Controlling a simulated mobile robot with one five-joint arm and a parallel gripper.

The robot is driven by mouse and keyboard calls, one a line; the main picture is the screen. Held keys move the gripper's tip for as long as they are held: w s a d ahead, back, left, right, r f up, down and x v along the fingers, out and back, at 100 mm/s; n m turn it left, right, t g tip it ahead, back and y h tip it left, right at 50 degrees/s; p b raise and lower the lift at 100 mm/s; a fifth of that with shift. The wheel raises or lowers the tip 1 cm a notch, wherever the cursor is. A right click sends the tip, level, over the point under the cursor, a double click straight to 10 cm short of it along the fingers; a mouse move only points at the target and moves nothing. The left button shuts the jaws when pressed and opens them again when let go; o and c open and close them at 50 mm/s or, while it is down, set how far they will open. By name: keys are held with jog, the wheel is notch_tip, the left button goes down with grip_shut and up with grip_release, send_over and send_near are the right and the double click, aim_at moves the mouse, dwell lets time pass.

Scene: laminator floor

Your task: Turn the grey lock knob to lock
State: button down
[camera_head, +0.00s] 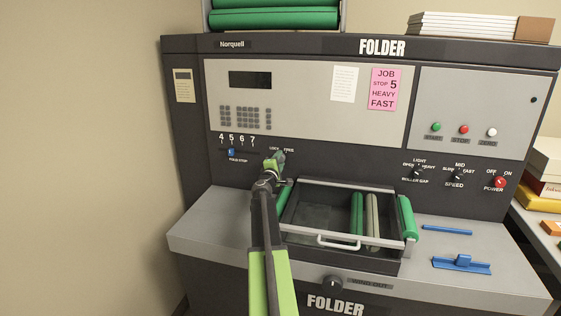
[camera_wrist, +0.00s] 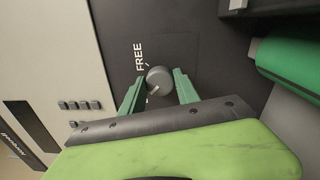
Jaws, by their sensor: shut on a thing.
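The grey lock knob (camera_wrist: 159,79) is a round knob on the dark panel, seen between my fingers in the wrist view. The word FREE (camera_wrist: 139,57) is printed beside it, with a short white tick. A light line shows on the knob toward its lower left. My gripper (camera_wrist: 160,88) has its two green fingers on either side of the knob, shut on it. In the head view my gripper (camera_head: 277,163) is at the panel under the LOCK/FREE label (camera_head: 281,150) and hides the knob. The LOCK word is not visible in the wrist view.
The open tray (camera_head: 330,244) with green rollers juts out just right of and below my gripper. The fold-stop slider (camera_head: 231,152) is to the left. The roller gap knob (camera_head: 417,172), speed knob (camera_head: 458,176) and red power knob (camera_head: 500,182) are farther right.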

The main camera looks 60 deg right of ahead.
jog(key=c, duration=0.9)
grip_release()
jog(key=shift+w+a, duration=0.1)
jog(key=shift+w, duration=0.1)
jog(key=shift+s, duration=0.1)
jog(key=v, duration=1.7)
jog(key=shift+a+b, duration=0.15)
jog(key=shift+b, duration=0.15)
jog(key=shift+f, duration=0.15)
